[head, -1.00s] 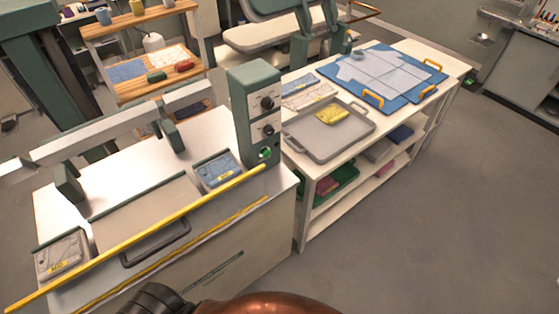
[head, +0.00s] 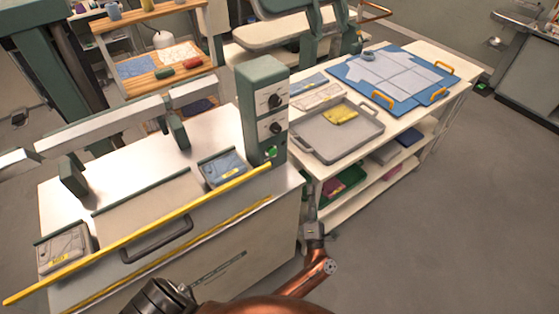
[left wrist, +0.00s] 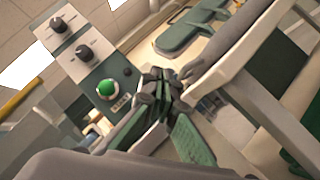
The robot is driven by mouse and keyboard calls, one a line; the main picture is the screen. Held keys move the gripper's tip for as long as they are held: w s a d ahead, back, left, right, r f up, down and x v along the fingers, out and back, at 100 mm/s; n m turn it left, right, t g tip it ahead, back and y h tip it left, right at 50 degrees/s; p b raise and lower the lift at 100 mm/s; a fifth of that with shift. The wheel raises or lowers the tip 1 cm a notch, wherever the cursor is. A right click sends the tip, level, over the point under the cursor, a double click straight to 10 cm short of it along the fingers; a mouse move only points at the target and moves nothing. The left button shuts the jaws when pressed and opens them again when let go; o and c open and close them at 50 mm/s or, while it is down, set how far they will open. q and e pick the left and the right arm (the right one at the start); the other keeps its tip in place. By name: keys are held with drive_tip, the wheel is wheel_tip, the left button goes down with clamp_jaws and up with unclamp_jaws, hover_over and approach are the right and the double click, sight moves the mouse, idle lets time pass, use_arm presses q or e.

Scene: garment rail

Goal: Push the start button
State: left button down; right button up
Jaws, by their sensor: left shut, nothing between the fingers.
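The green start button (head: 271,151) is low on the face of the green control box (head: 262,85), below two black knobs. The button also shows in the left wrist view (left wrist: 107,90), as a round green cap in a pale ring, with a small label beside it. My left gripper (head: 314,231) is shut and empty, to the right of and below the button in the head view. In the left wrist view its fingers (left wrist: 158,92) show just right of the button. I cannot tell the exact gap. My right gripper is not in view.
The control box stands on a white machine with a yellow bar (head: 140,233) along its front. To the right, a white table (head: 312,160) holds a grey tray (head: 350,146) and a blue board (head: 428,91). Open floor (head: 480,210) lies at the right.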

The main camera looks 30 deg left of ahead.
sight(274, 154)
use_arm(q)
drive_tip(key=s+r+n+g+y, duration=0.1)
drive_tip(key=s+r+n+g, duration=0.2)
drive_tip(key=n, duration=0.7)
drive_tip(key=s+r+n+g+y, duration=0.2)
drive_tip(key=s+r+n+g, duration=0.1)
drive_tip(key=r+n+g, duration=0.4)
drive_tip(key=n+g, duration=0.2)
drive_tip(key=n, duration=0.1)
drive_tip(key=shift+a+r+b, duration=0.2)
drive_tip(key=shift+a+b, duration=0.15)
drive_tip(key=shift+w+a, duration=0.1)
drive_tip(key=p+x, duration=0.1)
drive_tip(key=x, duration=1.1)
drive_tip(key=shift+w+a+r, duration=0.1)
drive_tip(key=shift+a, duration=0.15)
drive_tip(key=shift+w+a, duration=0.3)
drive_tip(key=shift+a, duration=0.3)
